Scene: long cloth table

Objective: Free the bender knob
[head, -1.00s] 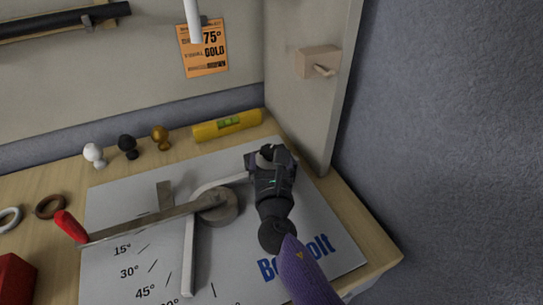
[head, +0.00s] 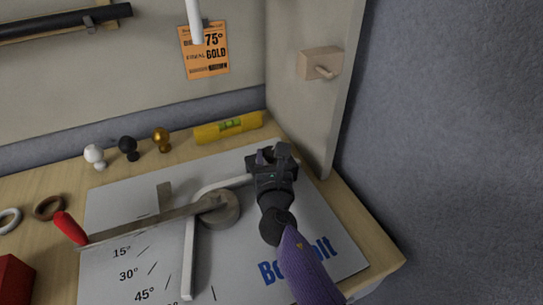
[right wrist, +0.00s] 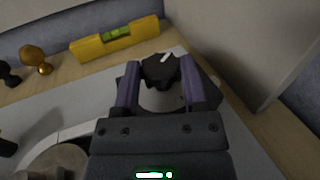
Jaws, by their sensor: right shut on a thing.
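The bender knob (right wrist: 160,68) is dark, with a white mark on top, and shows between the fingers in the right wrist view. My right gripper (right wrist: 160,82) is shut on it, one purple finger on each side. In the head view my right gripper (head: 268,155) is at the back right of the grey bender plate (head: 318,215) and mostly hides the knob. A pale bent tube (head: 189,250) curves around the round bender die (head: 220,208). The bender's long lever (head: 150,221), with a red grip (head: 70,228), reaches left. My left gripper is out of view.
A yellow level (head: 228,127) lies behind the plate. White (head: 94,155), black (head: 128,147) and gold (head: 161,138) knobs stand to its left. An upright panel (head: 310,100) with a wooden block and peg (head: 320,64) rises close behind my right gripper.

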